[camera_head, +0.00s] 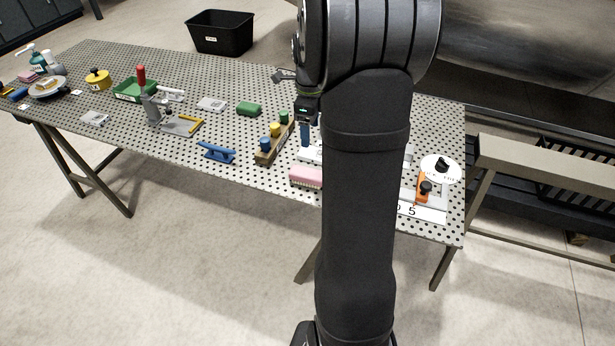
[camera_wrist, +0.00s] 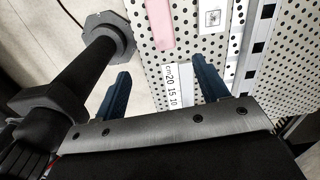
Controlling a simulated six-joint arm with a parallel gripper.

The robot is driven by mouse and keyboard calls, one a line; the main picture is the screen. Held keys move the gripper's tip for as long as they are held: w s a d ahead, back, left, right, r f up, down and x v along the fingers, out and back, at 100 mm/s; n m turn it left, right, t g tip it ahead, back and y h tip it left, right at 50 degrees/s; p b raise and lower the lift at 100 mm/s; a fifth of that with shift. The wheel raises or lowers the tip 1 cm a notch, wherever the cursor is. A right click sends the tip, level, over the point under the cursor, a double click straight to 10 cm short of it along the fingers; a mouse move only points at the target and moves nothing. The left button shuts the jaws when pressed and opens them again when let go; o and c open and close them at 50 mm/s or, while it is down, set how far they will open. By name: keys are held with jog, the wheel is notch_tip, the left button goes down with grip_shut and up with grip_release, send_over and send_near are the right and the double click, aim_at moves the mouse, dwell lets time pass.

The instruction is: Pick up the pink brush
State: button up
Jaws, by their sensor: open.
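The pink brush (camera_head: 306,176) lies on the perforated table near its front edge, left of my arm, with pale bristles along its lower side. Its right end is hidden by my arm in the head view. In the wrist view the pink brush (camera_wrist: 159,22) shows at the top, cut off by the frame edge. My gripper (camera_wrist: 161,68) has its two dark blue fingers spread apart with nothing between them, and the brush lies beyond the fingertips. In the head view a blue finger (camera_head: 305,136) shows behind the brush, partly beside my arm.
A wooden block with blue, yellow and green knobs (camera_head: 274,143) stands left of the brush. A blue handle (camera_head: 216,152) and a green block (camera_head: 248,108) lie farther left. A dial stand with an orange part (camera_head: 424,188) is at the right. A numbered strip (camera_wrist: 177,84) shows near the fingers.

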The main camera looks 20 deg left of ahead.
send_over(307, 171)
jog(key=d, duration=0.1)
jog(key=f, duration=1.2)
jog(key=shift+s+f, duration=0.2)
jog(key=shift+s, duration=0.15)
jog(key=shift+w+a+f, duration=0.15)
jog(key=shift+a+f, duration=0.05)
jog(key=shift+f, duration=1.1)
jog(key=shift+w+a+f, duration=0.1)
jog(key=shift+a+f, duration=0.05)
jog(key=shift+f, duration=1.15)
jog(key=c, duration=1.1)
jog(key=shift+r, duration=0.1)
notch_tip(307, 171, up, 4)
jog(key=shift+f, duration=0.1)
jog(key=d+r, duration=0.2)
jog(key=d, duration=0.2)
jog(key=d+r, duration=0.2)
jog(key=d, duration=0.1)
jog(key=s+d+r, duration=0.1)
jog(key=d+r, duration=0.2)
jog(key=d, duration=0.1)
jog(key=shift+d, duration=0.3)
